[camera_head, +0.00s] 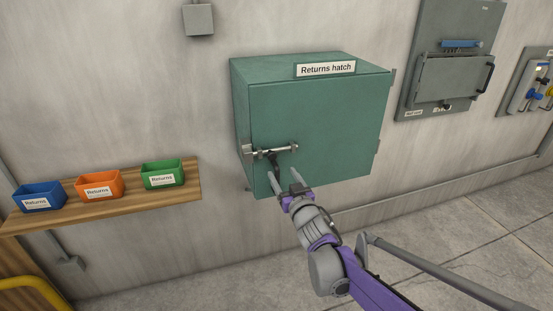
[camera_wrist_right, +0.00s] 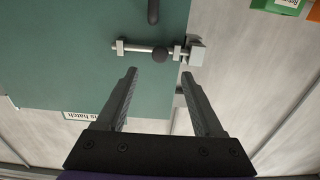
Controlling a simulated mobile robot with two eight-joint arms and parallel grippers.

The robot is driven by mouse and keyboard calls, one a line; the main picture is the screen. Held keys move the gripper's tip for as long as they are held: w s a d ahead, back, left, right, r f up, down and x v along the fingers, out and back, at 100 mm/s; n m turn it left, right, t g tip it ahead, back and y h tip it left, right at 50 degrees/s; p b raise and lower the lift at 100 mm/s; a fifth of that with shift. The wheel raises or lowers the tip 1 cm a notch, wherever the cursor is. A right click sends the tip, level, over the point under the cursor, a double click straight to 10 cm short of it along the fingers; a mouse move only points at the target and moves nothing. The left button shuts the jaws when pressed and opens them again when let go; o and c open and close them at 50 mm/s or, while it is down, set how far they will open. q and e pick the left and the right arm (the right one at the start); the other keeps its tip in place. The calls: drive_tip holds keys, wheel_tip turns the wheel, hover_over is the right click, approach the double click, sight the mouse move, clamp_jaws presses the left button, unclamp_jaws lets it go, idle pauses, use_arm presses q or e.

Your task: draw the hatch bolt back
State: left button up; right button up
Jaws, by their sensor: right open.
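The green returns hatch (camera_head: 320,125) is a wall box with a shut-looking door. A silver bolt (camera_head: 285,149) lies across the lower left of the door; it also shows in the right wrist view (camera_wrist_right: 135,48). Its dark round knob (camera_wrist_right: 159,54) is near the rod's middle. The rod reaches the pale keeper block (camera_wrist_right: 197,52) at the door's edge and appears to sit in it. My right gripper (camera_head: 282,180) is open and empty. In the wrist view its fingertips (camera_wrist_right: 158,75) point toward the bolt, either side of the knob's line, apart from it. My left gripper is out of view.
A dark handle (camera_wrist_right: 153,12) is on the door near the bolt. A wooden shelf (camera_head: 192,190) at left carries blue (camera_head: 38,199), orange (camera_head: 99,187) and green (camera_head: 162,175) bins. Grey wall panels (camera_head: 430,50) are at right. Floor space below the hatch looks clear.

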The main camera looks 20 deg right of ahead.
sight(273, 157)
drive_tip(key=w, duration=0.4)
drive_tip(key=w+p, duration=0.1)
drive_tip(key=w, duration=0.4)
drive_tip(key=shift+w+a, duration=0.2)
drive_tip(key=shift+w, duration=0.05)
clamp_jaws()
idle(1.0)
